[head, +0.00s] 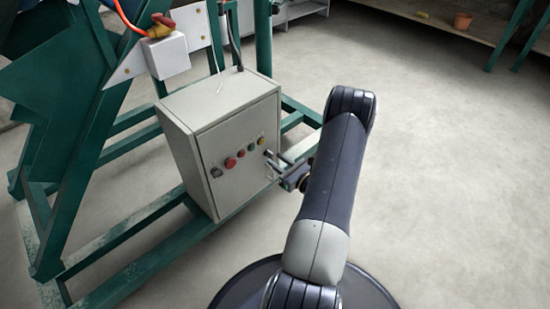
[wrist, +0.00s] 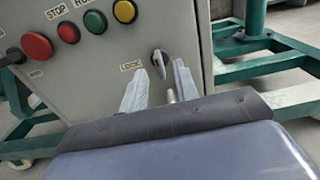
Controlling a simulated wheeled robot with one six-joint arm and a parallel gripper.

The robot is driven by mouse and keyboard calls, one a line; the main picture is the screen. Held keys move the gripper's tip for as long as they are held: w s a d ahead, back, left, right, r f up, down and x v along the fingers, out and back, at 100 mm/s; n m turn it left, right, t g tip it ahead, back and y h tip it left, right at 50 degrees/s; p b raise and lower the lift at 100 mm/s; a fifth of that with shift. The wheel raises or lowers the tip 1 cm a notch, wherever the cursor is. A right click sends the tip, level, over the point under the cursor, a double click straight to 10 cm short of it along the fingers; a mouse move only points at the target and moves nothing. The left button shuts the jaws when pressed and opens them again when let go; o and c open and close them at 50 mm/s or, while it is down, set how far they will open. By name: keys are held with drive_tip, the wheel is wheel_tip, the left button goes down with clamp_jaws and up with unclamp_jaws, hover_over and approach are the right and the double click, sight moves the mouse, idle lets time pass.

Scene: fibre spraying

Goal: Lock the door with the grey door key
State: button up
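The grey control box (head: 235,140) has its door (head: 240,150) shut, facing my arm. In the wrist view, a small grey key (wrist: 159,63) sticks out of the door beside a "LOCK" label (wrist: 131,66). My gripper (wrist: 160,84) is in front of the door with its two fingers apart, one on each side of the key as seen from the wrist. I see no clear contact with the key. In the head view my gripper (head: 283,172) is at the door's right edge, small and partly hidden by my arm.
Red, green and yellow buttons (wrist: 96,21) sit on the door left of the key. A green steel frame (head: 130,240) surrounds the box, with rails on the right behind it. The concrete floor (head: 450,180) on the right is clear. A shelf with a pot (head: 462,21) is far back.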

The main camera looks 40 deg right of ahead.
drive_tip(key=s+p, duration=0.2)
drive_tip(key=s, duration=0.6)
drive_tip(key=shift+s+d, duration=0.3)
drive_tip(key=shift+s, duration=0.1)
drive_tip(key=w+b, duration=0.1)
drive_tip(key=w, duration=0.2)
drive_tip(key=w+b, duration=0.1)
drive_tip(key=w, duration=0.2)
drive_tip(key=w+b, duration=0.1)
drive_tip(key=w, duration=0.3)
drive_tip(key=shift+a, duration=0.4)
drive_tip(key=shift+w, duration=0.4)
drive_tip(key=shift+s, duration=0.1)
